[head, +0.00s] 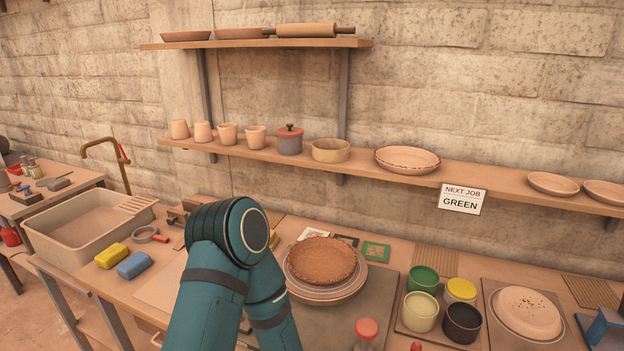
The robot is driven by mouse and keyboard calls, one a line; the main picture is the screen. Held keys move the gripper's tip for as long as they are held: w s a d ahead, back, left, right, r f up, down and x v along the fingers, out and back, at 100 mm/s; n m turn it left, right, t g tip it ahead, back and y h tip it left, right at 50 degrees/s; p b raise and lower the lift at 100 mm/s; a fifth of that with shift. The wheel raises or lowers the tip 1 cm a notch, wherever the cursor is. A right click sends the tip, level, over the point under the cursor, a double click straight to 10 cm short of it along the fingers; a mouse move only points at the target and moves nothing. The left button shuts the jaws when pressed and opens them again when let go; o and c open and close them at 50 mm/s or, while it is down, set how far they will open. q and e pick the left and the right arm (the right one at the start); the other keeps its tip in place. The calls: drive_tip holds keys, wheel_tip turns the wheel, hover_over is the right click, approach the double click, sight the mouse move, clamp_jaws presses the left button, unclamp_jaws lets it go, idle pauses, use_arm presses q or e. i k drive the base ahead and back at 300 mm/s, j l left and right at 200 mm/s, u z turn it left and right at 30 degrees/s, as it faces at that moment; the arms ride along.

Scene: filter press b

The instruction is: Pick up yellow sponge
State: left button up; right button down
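The yellow sponge (111,256) lies on the wooden worktop at the left, just right of the sink. A blue sponge (134,265) lies close beside it, to the right and nearer to me. A teal arm of mine rises from the bottom centre and bends at a joint to the right of the sponges. Neither of my grippers shows in the head view. Nothing covers the yellow sponge.
The sink basin (88,232) stands left of the sponges, and a ring-shaped tool (145,235) lies behind them. A brown round disc (321,260) sits on a wheel right of my arm. Several glaze pots (421,311) stand farther right. Shelves cross the wall above.

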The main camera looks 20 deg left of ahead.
sight(107, 259)
drive_tip(key=j+z, duration=0.15)
drive_tip(key=j, duration=0.25)
drive_tip(key=k+j+z, duration=0.15)
drive_tip(key=j, duration=0.2)
drive_tip(key=j+z, duration=0.2)
drive_tip(key=j, duration=0.2)
drive_tip(key=k+j+z, duration=0.15)
drive_tip(key=j, duration=0.25)
drive_tip(key=k+j+z, duration=0.15)
drive_tip(key=j, duration=0.2)
drive_tip(key=k+j, duration=0.15)
drive_tip(key=j, duration=0.2)
drive_tip(key=k+j, duration=0.1)
drive_tip(key=j, duration=0.3)
drive_tip(key=k+j+z, duration=0.1)
drive_tip(key=j, duration=0.25)
drive_tip(key=k+j, duration=0.15)
drive_tip(key=j, duration=0.25)
drive_tip(key=k+j, duration=0.15)
drive_tip(key=j, duration=0.2)
drive_tip(key=z, duration=0.05)
